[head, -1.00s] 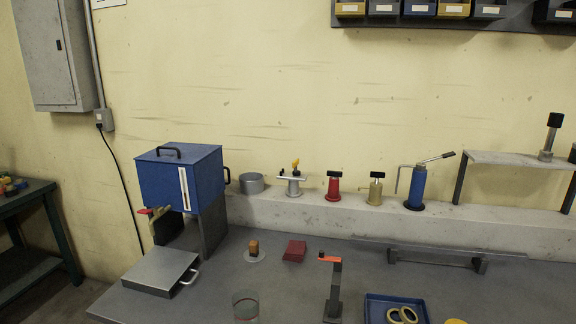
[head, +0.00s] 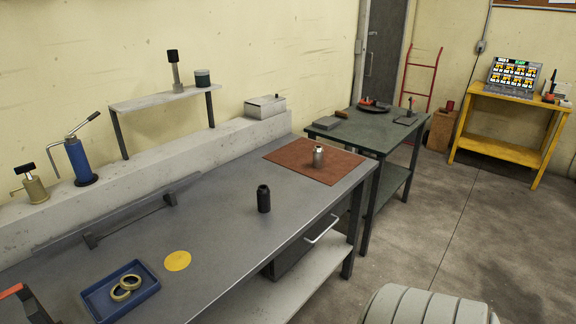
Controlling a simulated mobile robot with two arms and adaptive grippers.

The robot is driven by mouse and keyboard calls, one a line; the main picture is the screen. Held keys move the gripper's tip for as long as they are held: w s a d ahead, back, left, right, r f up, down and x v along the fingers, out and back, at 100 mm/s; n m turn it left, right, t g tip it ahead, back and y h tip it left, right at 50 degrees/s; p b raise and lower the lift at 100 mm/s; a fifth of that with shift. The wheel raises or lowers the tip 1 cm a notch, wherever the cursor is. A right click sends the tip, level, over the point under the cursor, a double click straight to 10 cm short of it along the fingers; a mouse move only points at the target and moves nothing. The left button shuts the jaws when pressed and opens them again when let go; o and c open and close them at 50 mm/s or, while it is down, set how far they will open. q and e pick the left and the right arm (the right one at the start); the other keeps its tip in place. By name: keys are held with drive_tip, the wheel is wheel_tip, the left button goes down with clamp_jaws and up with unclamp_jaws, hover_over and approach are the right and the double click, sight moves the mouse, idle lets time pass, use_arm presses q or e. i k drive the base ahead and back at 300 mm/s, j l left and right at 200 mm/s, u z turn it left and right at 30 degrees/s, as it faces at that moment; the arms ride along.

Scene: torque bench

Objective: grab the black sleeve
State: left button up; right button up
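A small black cylinder with a narrower top, which looks like the black sleeve (head: 263,199), stands upright on the grey workbench (head: 215,225). It is right of the yellow disc and left of the brown-red mat. Nothing touches it and it is in full view. Neither of my grippers is in view.
A blue tray (head: 97,309) with tan rings (head: 126,287) and a yellow disc (head: 177,260) lie nearer. A silver part (head: 318,157) stands on the brown-red mat (head: 293,163). A raised shelf (head: 148,101) stands behind. Bench around the sleeve is clear.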

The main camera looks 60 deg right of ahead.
sight(264, 206)
drive_tip(key=z, duration=1.6)
drive_tip(key=i+l+u, duration=0.2)
drive_tip(key=u, duration=0.2)
drive_tip(key=i+l+u, duration=0.15)
drive_tip(key=l+u, duration=0.3)
drive_tip(key=i+l+u, duration=0.15)
drive_tip(key=l+u, duration=0.25)
drive_tip(key=j, duration=0.15)
